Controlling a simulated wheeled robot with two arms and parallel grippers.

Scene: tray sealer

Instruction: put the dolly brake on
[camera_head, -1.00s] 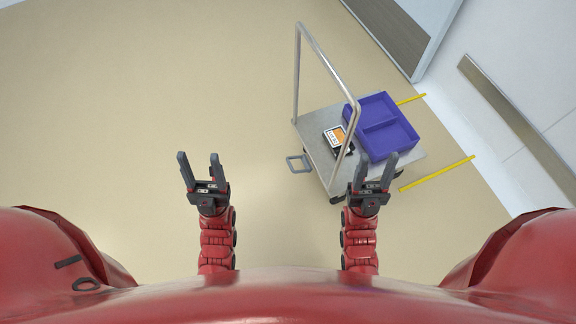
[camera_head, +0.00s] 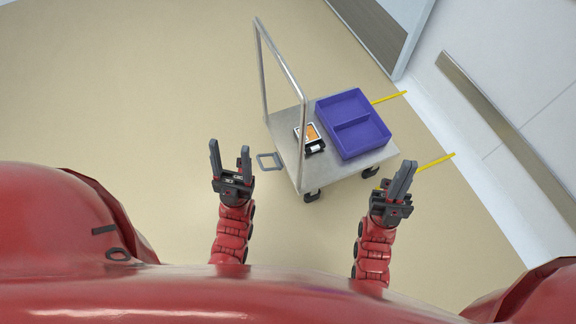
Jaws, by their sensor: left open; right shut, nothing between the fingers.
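The dolly (camera_head: 283,126) is a grey flat cart with a tall metal push handle (camera_head: 262,75) and dark casters (camera_head: 312,195). A grey loop-shaped pedal (camera_head: 268,162) sticks out low from its left end, close to the floor; whether it is up or down I cannot tell. My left gripper (camera_head: 229,150) is open and empty, to the left of the pedal in the picture and apart from it. My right gripper (camera_head: 408,170) is shut and empty, to the right of the dolly's near corner and apart from it.
A purple two-compartment tray (camera_head: 352,124) and a small orange-labelled device (camera_head: 309,137) rest on the dolly. Yellow floor strips (camera_head: 435,162) lie to its right. A wall with a rail (camera_head: 500,105) stands at the right. The floor at left is clear.

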